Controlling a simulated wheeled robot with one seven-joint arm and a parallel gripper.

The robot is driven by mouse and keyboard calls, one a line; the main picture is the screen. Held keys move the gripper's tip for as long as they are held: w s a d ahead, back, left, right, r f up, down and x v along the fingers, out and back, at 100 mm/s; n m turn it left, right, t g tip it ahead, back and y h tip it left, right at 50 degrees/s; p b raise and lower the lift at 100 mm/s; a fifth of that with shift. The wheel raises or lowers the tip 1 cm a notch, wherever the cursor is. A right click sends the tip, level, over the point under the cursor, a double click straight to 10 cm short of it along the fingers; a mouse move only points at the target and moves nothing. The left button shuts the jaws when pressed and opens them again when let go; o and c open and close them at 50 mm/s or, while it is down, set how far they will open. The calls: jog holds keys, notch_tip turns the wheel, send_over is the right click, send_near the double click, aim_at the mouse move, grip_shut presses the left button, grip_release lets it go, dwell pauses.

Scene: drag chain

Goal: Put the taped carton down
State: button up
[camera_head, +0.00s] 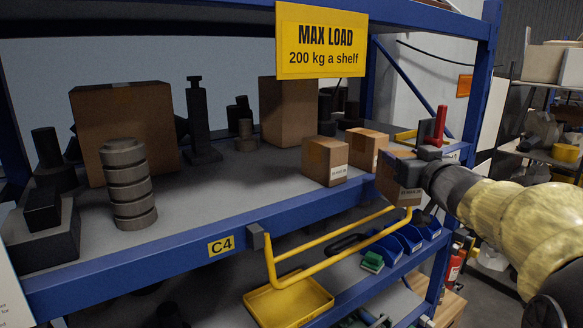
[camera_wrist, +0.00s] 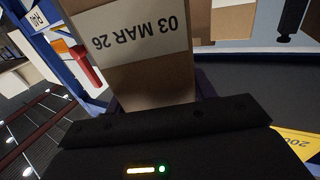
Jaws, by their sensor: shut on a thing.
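My gripper (camera_head: 420,175) comes in from the right in the head view and is shut on a small brown carton (camera_head: 395,182). The carton is at the right end of the blue shelf (camera_head: 232,189), near its front edge and above the end of the yellow rail. I cannot tell whether its underside touches the shelf. In the wrist view the carton (camera_wrist: 140,72) fills the space ahead of the gripper, with a white label reading "03 MAR 26" upside down. The gripper hides part of the carton, and no tape can be made out on it.
Two similar small cartons (camera_head: 325,162) (camera_head: 367,150) stand just left of the held one. Larger boxes (camera_head: 125,125) (camera_head: 289,110) and dark metal parts stand farther left and back. A yellow rail (camera_head: 335,253) juts out in front. A red upright part (camera_head: 440,125) is close behind my gripper.

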jog(key=w+d+f+m+h, duration=0.2)
jog(key=d+f+h, duration=0.25)
jog(key=d, duration=0.35)
jog(key=w+d+f+m+h, duration=0.3)
jog(key=d+f, duration=0.2)
jog(key=d, duration=0.4)
notch_tip(320, 180, down, 11)
jog(key=w+d+b, duration=0.1)
jog(key=w, duration=0.1)
jog(key=a+f+n+y+b, duration=0.1)
jog(key=a+f, duration=0.3)
jog(key=f, duration=0.5)
jog(key=a+f+n+y+b, duration=0.15)
jog(key=a+f, duration=0.25)
jog(key=f, duration=0.6)
jog(key=a+f+n+y, duration=0.1)
jog(key=a+f+y, duration=0.15)
jog(key=f, duration=0.65)
jog(key=s+a+f+b, duration=0.3)
jog(key=s+a+f, duration=1)
jog(key=a+f, duration=0.2)
jog(key=shift+s+a+f, duration=0.25)
jog(key=shift+a, duration=0.9)
